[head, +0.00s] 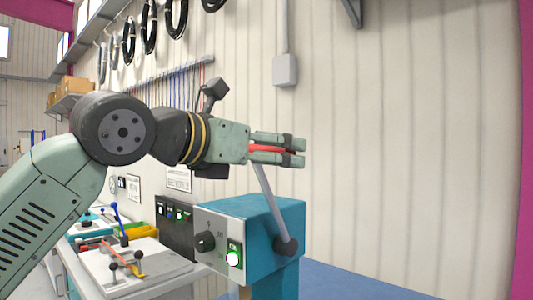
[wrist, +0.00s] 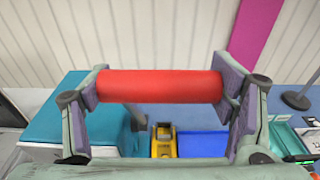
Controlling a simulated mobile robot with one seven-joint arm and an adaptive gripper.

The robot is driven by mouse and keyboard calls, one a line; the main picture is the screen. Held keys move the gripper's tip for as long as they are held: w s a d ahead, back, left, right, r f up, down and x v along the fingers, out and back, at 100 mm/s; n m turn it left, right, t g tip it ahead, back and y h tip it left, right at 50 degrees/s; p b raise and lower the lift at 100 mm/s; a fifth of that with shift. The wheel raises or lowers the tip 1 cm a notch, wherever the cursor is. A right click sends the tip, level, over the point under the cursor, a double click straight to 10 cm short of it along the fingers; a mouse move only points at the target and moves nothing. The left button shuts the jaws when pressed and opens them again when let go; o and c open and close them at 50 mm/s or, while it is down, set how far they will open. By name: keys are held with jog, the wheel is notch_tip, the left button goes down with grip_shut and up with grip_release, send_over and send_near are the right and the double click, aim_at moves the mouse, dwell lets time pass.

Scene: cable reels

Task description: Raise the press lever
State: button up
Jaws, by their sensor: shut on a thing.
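The press (head: 268,224) is a teal box with a grey front panel, a black knob and a lit green switch. Its lever (head: 271,200) is a grey rod rising from a dark pivot hub on the right side of the box, leaning slightly left towards the top. The lever's red grip (head: 266,149) is at the upper end, above the box. My gripper (head: 291,151) is shut on the red grip, which also spans between both fingers in the wrist view (wrist: 160,86). The fingers hide part of the grip in the head view.
A workbench (head: 165,262) with a small lever fixture and a yellow-green tray (head: 141,229) stands left of the press. A ribbed wall is behind. In the wrist view, a yellow object (wrist: 164,140) and a blue bin (wrist: 203,144) lie below the grip.

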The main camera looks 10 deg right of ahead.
jog(key=shift+r, duration=0.2)
jog(key=o, duration=1.7)
jog(key=shift+f, duration=0.1)
jog(key=shift+s+a, duration=0.1)
jog(key=v, duration=1.2)
